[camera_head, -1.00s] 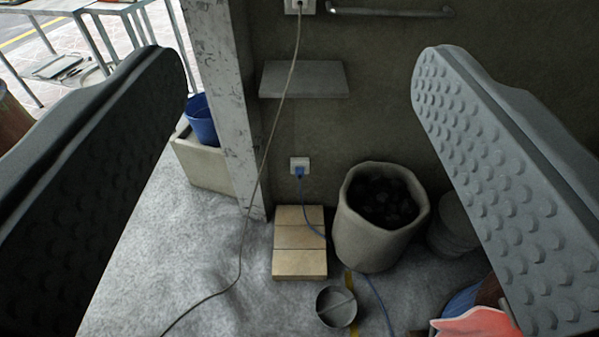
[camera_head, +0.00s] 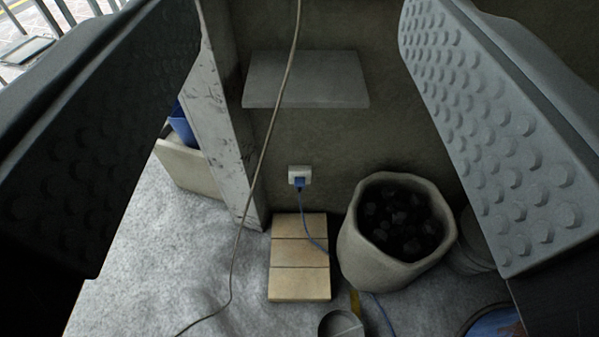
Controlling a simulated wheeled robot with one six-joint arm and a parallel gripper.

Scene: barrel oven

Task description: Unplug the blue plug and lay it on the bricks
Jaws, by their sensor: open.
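The blue plug (camera_head: 299,184) sits in a white wall socket (camera_head: 300,172) low on the dark wall, near the middle of the view. Its blue cord (camera_head: 312,232) hangs down across the bricks and runs on behind the sack. The tan bricks (camera_head: 299,284) lie on the floor just below the socket, against the wall. My gripper (camera_head: 300,150) is open and empty, one finger at each side of the view. The plug shows between the fingers, farther off, and nothing touches it.
A grey shelf (camera_head: 306,80) juts from the wall above the socket. A grey cord (camera_head: 263,160) hangs in front of it to the floor. A sack of charcoal (camera_head: 367,262) stands right of the bricks, a round metal pan (camera_head: 341,325) in front. A pale post (camera_head: 226,120) stands left.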

